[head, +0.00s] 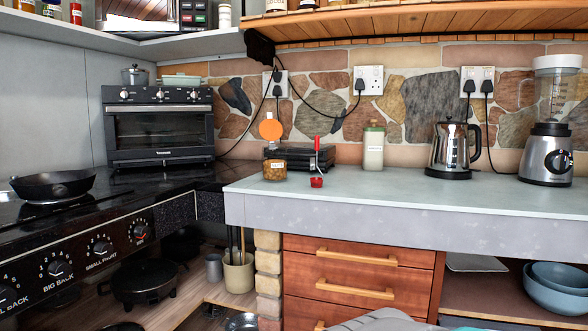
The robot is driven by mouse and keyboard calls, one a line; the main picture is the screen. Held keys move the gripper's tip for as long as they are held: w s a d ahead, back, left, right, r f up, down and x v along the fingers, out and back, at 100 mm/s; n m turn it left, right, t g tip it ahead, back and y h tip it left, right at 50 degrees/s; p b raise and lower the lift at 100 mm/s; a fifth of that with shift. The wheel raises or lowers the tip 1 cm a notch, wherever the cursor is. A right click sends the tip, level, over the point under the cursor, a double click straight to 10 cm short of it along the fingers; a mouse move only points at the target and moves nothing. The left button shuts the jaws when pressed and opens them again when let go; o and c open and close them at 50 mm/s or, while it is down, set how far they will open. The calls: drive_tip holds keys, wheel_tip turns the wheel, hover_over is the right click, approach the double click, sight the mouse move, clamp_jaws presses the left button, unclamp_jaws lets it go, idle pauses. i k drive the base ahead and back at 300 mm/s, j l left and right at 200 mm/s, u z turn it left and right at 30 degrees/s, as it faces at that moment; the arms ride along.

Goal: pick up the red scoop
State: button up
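The red scoop (316,182) is on the light grey counter (420,193), near its front edge and left of the middle. Its small cup is low and its thin handle points up, with a red end at the top. It is in front of a dark, flat appliance (290,157). A jar with a brown filling (275,170) is just to its left, with a gap between them.
A white canister (374,148), a steel kettle (450,150) and a blender (548,140) stand to the right. The counter front between scoop and kettle is clear. A wooden shelf (430,27) hangs above. A stove (90,245) is at left.

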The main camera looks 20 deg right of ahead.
sight(315, 182)
drive_tip(key=z, duration=0.75)
